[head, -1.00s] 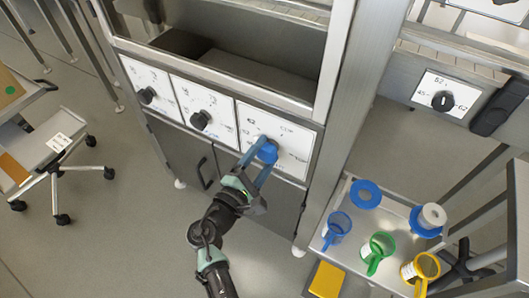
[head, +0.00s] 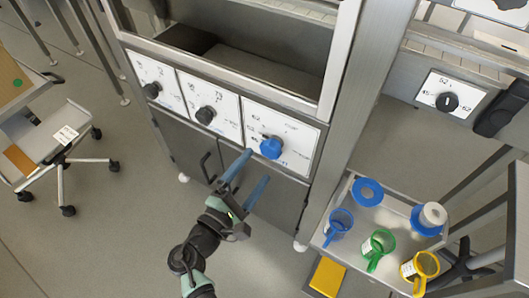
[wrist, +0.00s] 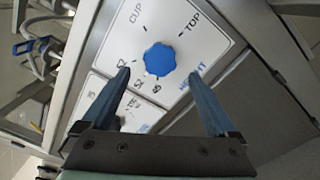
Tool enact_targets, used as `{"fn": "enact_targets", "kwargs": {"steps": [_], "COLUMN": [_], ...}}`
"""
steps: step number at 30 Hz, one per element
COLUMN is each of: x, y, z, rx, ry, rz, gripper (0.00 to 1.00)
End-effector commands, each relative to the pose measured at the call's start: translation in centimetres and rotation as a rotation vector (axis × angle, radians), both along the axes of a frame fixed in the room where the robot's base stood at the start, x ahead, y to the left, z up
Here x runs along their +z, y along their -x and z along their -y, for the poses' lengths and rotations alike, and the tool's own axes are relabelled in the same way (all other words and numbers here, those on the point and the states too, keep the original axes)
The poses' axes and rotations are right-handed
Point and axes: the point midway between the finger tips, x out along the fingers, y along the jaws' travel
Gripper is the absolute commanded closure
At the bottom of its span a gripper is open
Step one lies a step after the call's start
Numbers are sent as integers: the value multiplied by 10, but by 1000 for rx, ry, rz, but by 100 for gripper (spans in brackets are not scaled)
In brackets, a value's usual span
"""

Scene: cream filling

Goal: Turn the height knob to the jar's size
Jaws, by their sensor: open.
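A blue knob (head: 271,147) sits on a white label panel (head: 300,131), the rightmost of three on the front of the steel machine. In the wrist view, the blue knob (wrist: 160,60) is ringed by marks, with "CUP" and "TOP" readable. Which mark it points to is unclear. My gripper (head: 257,166) is open and empty, just below and in front of the knob, apart from it. In the wrist view its fingertips (wrist: 160,75) stand either side below the knob.
Black knobs (head: 206,115) (head: 152,90) sit on the other two panels. Another black knob (head: 447,102) is on a plate at right. A steel cart (head: 348,194) holds blue, green and yellow handled cups. A grey wheeled cart (head: 62,120) stands left.

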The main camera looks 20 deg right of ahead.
Motion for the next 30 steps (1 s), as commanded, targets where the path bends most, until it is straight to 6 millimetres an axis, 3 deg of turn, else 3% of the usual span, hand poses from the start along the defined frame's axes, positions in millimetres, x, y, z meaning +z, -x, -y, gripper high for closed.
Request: {"fn": "enact_targets", "kwargs": {"steps": [3, 10, 30], "x": [1, 0, 0], "y": [16, 35, 39], "z": [-22, -45, -49], "rx": [4, 2, 0], "ry": [0, 1, 0], "rz": [-1, -1, 0], "gripper": [7, 7, 7]}}
